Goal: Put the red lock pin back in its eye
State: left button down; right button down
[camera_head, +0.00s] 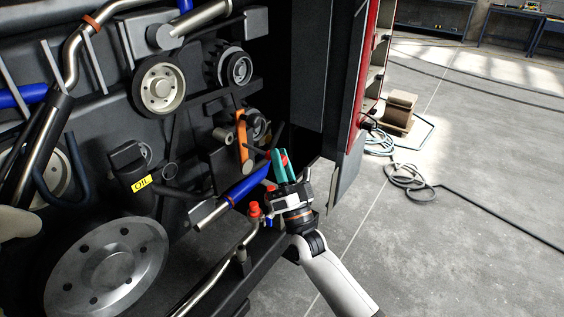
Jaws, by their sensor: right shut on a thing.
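My right gripper (283,163) has teal fingertips and reaches up from the bottom right to the engine's right side. It is shut, with a small red piece (285,158) showing at its fingertips. This looks like the red lock pin, mostly hidden by the fingers. The fingers are close to the upper end of a blue hose (247,186) and right of an orange lever (241,135). I cannot make out the pin's eye or whether the pin touches it. My left gripper is not in view.
A red-capped fitting (254,209) stands just left of my right wrist. A dark filler with a yellow OIL label (142,184), pulleys (159,88) and a big grey disc (107,270) crowd the left. An open red-edged panel (363,75) stands right; the floor beyond has cables (408,180).

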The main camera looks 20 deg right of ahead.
aim_at(256, 151)
dwell(0.4)
jog(key=shift+w+a+b, duration=0.4)
jog(key=shift+w+a, duration=0.15)
jog(key=shift+w, duration=0.15)
jog(key=shift+w, duration=0.1)
jog(key=shift+w+a+b, duration=0.3)
jog(key=shift+w+a, duration=0.05)
jog(key=shift+w, duration=0.05)
jog(key=shift+w+a, duration=0.2)
jog(key=shift+w, duration=0.05)
dwell(1.0)
jog(key=shift+w+a+b, duration=0.25)
jog(key=shift+w+b, duration=0.05)
jog(key=shift+b, duration=0.15)
jog(key=shift+w+a+f+b, duration=0.1)
jog(key=shift+w+a+b, duration=0.6)
jog(key=shift+w, duration=0.1)
jog(key=shift+w+a, duration=0.1)
jog(key=shift+w, duration=0.15)
